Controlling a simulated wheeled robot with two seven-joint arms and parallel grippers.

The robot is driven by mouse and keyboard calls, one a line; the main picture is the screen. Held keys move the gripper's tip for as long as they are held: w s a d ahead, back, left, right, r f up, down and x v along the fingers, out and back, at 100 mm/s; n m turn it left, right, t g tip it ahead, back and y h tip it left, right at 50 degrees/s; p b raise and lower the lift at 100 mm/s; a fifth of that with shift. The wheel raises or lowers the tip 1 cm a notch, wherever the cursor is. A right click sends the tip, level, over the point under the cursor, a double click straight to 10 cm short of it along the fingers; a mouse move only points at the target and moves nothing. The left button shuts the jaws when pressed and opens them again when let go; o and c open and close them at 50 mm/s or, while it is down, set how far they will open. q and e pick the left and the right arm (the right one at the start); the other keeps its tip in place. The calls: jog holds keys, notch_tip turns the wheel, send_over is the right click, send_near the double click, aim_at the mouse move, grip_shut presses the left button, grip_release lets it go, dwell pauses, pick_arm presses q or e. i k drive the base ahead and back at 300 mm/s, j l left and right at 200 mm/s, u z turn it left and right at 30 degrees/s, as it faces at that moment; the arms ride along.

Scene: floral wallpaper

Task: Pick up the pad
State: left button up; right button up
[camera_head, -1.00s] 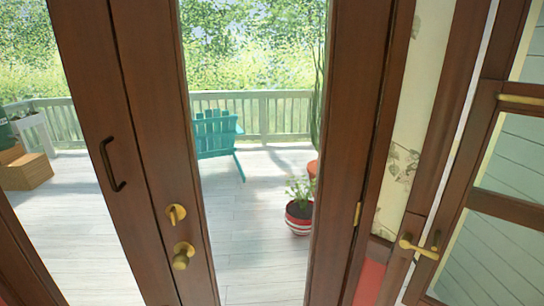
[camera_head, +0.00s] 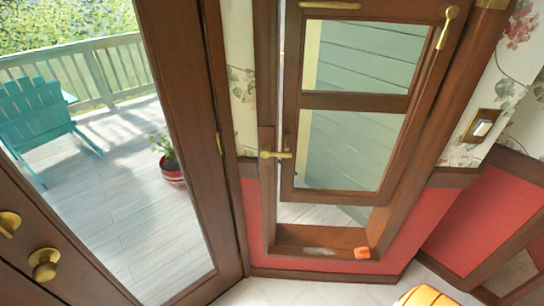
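I cannot tell for sure which thing is the pad. A small orange block-like item (camera_head: 362,253) lies at the right end of the wooden window sill. A thin pale flat item (camera_head: 319,250) lies left of it on the same sill, too small to make out. Neither of my grippers is in view.
A brown-framed window (camera_head: 353,100) with a brass latch (camera_head: 276,153) is above the sill. A glazed door (camera_head: 195,150) stands left, with a deck, teal chair (camera_head: 34,114) and potted plant (camera_head: 172,170) beyond. A yellow object (camera_head: 425,296) is cut off at the bottom. Pale floor shows below the red wall.

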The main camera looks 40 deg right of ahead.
aim_at(360, 253)
jog(key=z, duration=2.2)
jog(key=k+l, duration=0.15)
jog(key=k, duration=0.25)
jog(key=k+l, duration=0.1)
jog(key=k, duration=0.3)
